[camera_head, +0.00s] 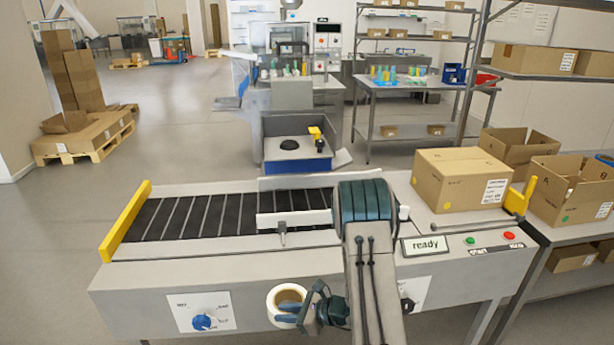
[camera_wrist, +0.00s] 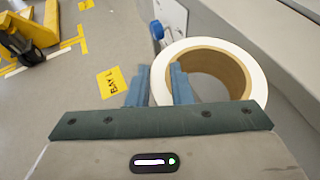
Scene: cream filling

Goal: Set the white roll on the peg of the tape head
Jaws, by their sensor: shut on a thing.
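The white roll (camera_head: 287,303), with a brown cardboard core, is held beside the front face of the grey conveyor machine (camera_head: 250,280). My gripper (camera_head: 307,310) is shut on one side of its ring. In the wrist view, my gripper (camera_wrist: 158,88) has one blue finger outside the white roll (camera_wrist: 258,85) and the other inside its core. The roll's open hole shows in that view. I cannot make out the tape head or its peg for certain; my arm covers part of the machine's middle.
A blue dial (camera_head: 205,322) sits on the front panel, left of the roll. The dark roller bed (camera_head: 185,218) has a yellow end plate (camera_head: 125,222). A closed carton (camera_head: 455,180) stands on the machine's right, behind a "ready" display (camera_head: 427,246). Open floor lies left.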

